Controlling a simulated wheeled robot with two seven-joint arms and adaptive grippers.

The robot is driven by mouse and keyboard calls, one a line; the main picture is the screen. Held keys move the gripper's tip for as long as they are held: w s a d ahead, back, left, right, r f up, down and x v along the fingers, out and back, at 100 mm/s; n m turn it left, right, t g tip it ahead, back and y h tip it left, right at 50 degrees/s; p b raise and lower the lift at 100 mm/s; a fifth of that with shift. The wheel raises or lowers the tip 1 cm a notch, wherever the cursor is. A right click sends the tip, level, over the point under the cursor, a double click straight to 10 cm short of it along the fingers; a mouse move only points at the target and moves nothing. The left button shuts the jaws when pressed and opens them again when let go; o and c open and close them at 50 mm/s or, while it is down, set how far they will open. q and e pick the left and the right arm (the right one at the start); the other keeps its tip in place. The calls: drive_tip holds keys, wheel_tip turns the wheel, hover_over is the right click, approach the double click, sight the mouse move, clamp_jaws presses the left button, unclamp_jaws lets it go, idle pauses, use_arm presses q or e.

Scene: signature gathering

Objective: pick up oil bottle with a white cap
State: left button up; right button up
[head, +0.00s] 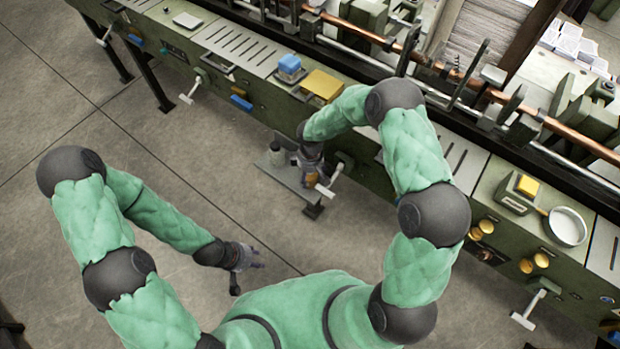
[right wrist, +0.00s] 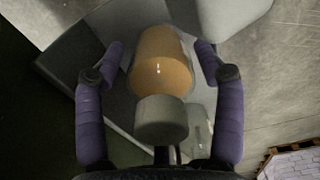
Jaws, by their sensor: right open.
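An amber oil bottle (right wrist: 160,62) with a pale grey-white cap (right wrist: 161,118) stands between the two purple fingers of my right gripper (right wrist: 160,58) in the right wrist view. The fingers are open, with a gap on each side of the bottle. In the head view my right gripper (head: 312,168) is over the small grey shelf, and a bit of the amber bottle (head: 311,180) shows beneath it. My left gripper (head: 258,257) is empty and open, low over the floor, away from the shelf.
The small grey shelf (head: 262,164) juts from the green machine (head: 235,108). Another container (head: 276,152) with a pale top stands on it, left of my right gripper. A lever handle (head: 332,178) is close on the right. The floor (head: 180,110) at left is clear.

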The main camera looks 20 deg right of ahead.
drive_tip(key=shift+f, duration=0.4)
drive_tip(key=c, duration=1)
